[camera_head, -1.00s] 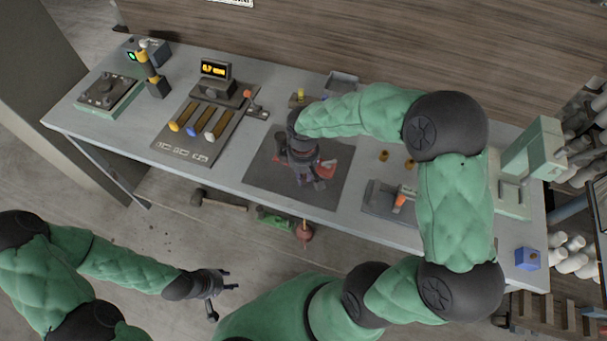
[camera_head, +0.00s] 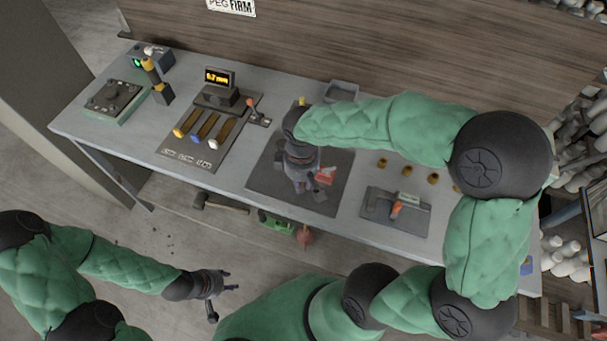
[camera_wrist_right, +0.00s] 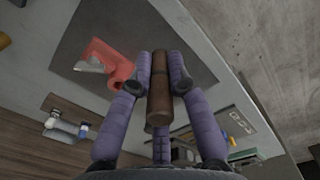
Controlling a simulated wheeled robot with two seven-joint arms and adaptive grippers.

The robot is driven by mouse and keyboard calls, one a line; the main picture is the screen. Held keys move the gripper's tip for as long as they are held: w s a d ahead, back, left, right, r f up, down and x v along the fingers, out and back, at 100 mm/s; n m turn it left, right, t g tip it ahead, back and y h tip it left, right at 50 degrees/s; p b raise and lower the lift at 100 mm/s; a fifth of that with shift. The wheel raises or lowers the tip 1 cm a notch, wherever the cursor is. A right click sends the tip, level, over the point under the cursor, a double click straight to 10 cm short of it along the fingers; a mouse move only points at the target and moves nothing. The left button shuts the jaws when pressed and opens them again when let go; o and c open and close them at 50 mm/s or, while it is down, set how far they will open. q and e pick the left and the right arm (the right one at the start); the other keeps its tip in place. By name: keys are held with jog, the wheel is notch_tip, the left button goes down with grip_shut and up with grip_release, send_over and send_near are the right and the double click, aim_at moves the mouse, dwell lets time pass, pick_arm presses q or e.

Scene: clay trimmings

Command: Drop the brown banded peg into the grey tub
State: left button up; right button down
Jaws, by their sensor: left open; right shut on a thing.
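The brown peg (camera_wrist_right: 159,95) is between the fingers of my right gripper (camera_wrist_right: 160,78) in the right wrist view. The gripper is shut on it, and the peg lies lengthwise along the fingers. In the head view my right gripper (camera_head: 303,182) is over the dark mat, and the peg cannot be made out there. A small grey open tub (camera_head: 341,91) stands at the back edge of the table, behind my right forearm and apart from the gripper. My left gripper (camera_head: 222,290) is open and empty, in front of the table and away from it.
A red object (camera_head: 325,175) lies on the dark mat (camera_head: 268,180) beside my right gripper. A grey fixture with an orange part (camera_head: 397,209) is to the right. Several sliders and a small display (camera_head: 219,77) stand to the left. The table's front left is clear.

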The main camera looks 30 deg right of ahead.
jog(key=s+a+r+p, duration=0.1)
jog(key=s+a+r, duration=0.25)
jog(key=s, duration=0.25)
jog(key=w+d+r+m+p, duration=0.15)
jog(key=w+d+m, duration=0.25)
jog(key=w+d, duration=0.55)
jog(key=w+d+r+m, duration=0.2)
jog(key=w+d+m, duration=0.1)
jog(key=w+d, duration=0.65)
jog(key=w+d+f+m, duration=0.1)
jog(key=w+d+f, duration=0.2)
jog(key=w+d, duration=0.2)
jog(key=w+d+f, duration=0.4)
jog(key=w+d, duration=0.1)
jog(key=d, duration=0.1)
jog(key=w+d+f+m, duration=0.1)
jog(key=w+d+f, duration=0.2)
jog(key=w+d, duration=0.2)
jog(key=shift+w+d+f+m, duration=0.3)
jog(key=shift+w+f, duration=0.1)
jog(key=shift+w, duration=0.1)
jog(key=shift+f, duration=0.1)
